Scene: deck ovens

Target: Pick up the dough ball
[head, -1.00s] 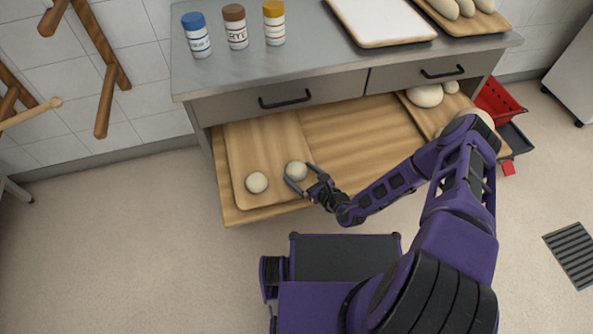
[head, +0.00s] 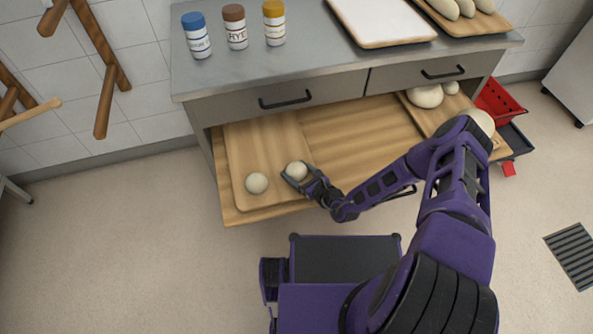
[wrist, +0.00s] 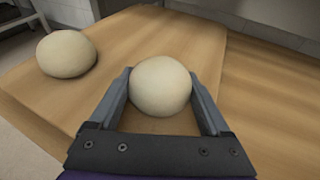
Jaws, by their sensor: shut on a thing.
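A round, pale dough ball (head: 297,171) is at the left side of the lower shelf, over a wooden board (head: 280,135). My gripper (head: 295,177) reaches it from the lower right. In the wrist view the dough ball (wrist: 160,86) sits between the two grey fingers, and my gripper (wrist: 160,95) is shut on it. I cannot tell whether the ball still touches the board. A second dough ball (head: 257,183) rests on the same board to the left, apart from my gripper; it also shows in the wrist view (wrist: 66,54).
The steel counter (head: 270,75) with drawers overhangs the wooden shelf (head: 350,130). Jars, a white-topped tray (head: 380,20) and a board of loaves stand on it. More dough lies on a right-hand board (head: 440,117). A red crate (head: 497,100) stands at the right.

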